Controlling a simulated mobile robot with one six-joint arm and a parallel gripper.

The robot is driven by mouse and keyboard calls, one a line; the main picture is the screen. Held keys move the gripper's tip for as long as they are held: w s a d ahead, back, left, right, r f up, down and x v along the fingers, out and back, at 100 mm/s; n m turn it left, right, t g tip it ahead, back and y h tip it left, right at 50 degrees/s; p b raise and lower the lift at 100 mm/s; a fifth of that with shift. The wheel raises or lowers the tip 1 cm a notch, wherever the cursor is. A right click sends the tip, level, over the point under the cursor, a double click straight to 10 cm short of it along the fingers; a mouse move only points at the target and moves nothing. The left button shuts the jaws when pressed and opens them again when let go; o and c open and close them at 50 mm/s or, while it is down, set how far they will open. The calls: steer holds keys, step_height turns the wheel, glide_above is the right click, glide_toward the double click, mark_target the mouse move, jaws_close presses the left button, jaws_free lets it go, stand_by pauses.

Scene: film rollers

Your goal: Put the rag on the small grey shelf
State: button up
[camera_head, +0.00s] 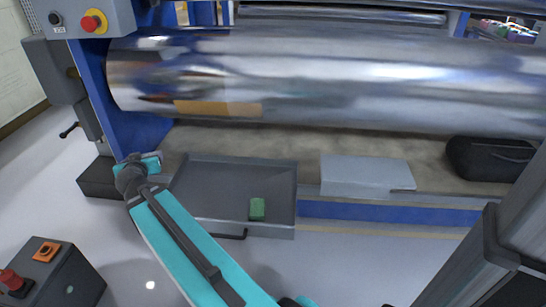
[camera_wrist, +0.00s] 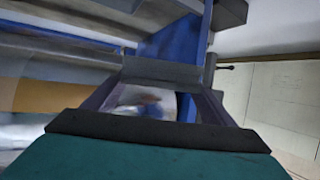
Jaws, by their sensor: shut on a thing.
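My gripper (camera_wrist: 160,75) fills the middle of the wrist view, its two dark fingers running up from a dark bar. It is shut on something. A dark grey piece spans the finger ends, and I cannot tell whether it is the rag or part of the gripper. In the head view, my teal arm reaches to the left of the tray and the gripper is not clearly visible. A small green block-like thing (camera_head: 257,208) lies in the grey tray (camera_head: 230,168); whether it is the rag is unclear. A light grey, flat-topped shelf or box (camera_head: 367,173) stands to its right.
A big shiny roller (camera_head: 330,85) spans the back above a beige surface. A black bag (camera_head: 490,158) lies at the right. A control box (camera_head: 50,272) with a red button stands at lower left. Blue machine frame (camera_head: 95,75) rises at left. The floor in front is clear.

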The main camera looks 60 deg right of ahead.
steer(key=s+d+f+m+g+h+p, duration=0.25)
steer(key=s+d+m+g, duration=0.25)
steer(key=s+d, duration=0.65)
steer(key=s+d+f+m+g+h+p, duration=0.1)
steer(key=s+d+f+m+g+h, duration=0.3)
steer(key=s+d, duration=0.7)
steer(key=s+d+r+m+g+y+p, duration=0.1)
steer(key=s+d+r+m+g+y, duration=0.1)
steer(key=s, duration=1)
steer(key=s+d+r+m+g+y+p, duration=0.1)
steer(key=s+m+g+y, duration=0.3)
steer(key=s, duration=0.9)
steer(key=s+d+r+m+g+y+p, duration=0.1)
steer(key=s+d+r+m+g+y, duration=0.2)
steer(key=s+m+g, duration=0.4)
steer(key=s+d+m, duration=0.1)
steer(key=s, duration=0.4)
steer(key=shift+s+g+p, duration=0.3)
steer(key=b, duration=0.2)
glide_above(367, 169)
steer(key=shift+a+f, duration=0.15)
steer(key=shift+f, duration=0.65)
steer(key=shift+f, duration=0.1)
steer(key=shift+f+b, duration=0.4)
steer(key=shift+f, duration=1.3)
